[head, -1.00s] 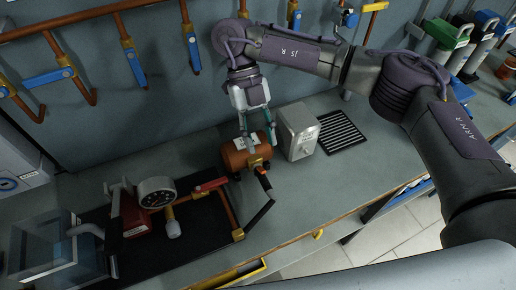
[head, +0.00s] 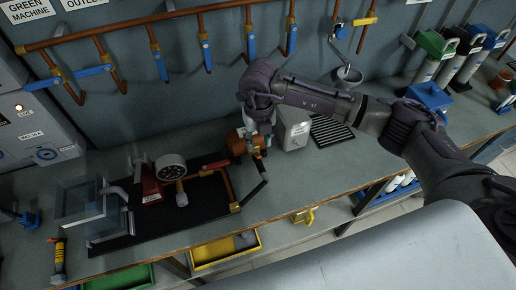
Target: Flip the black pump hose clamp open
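My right gripper (head: 260,141) reaches down from the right arm beside the copper-orange boiler tank (head: 236,144). My own wrist covers much of it, so its fingers and any contact are unclear. Below the tank, a slim black lever (head: 253,193) slants down to the end of a copper pipe (head: 229,186); it may be the pump hose clamp, but I cannot tell. The pump unit stands to the left, with a round gauge (head: 170,166), a red body (head: 152,190) and a clear box (head: 84,200) on a black mat (head: 208,211). My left gripper is not in view.
A grey metal box (head: 291,129) and a black slotted grate (head: 331,130) are right of the tank. Copper pipes with blue-handled valves (head: 207,57) hang on the wall. A yellow tray (head: 226,252) sits below the bench. The bench front right of the mat is clear.

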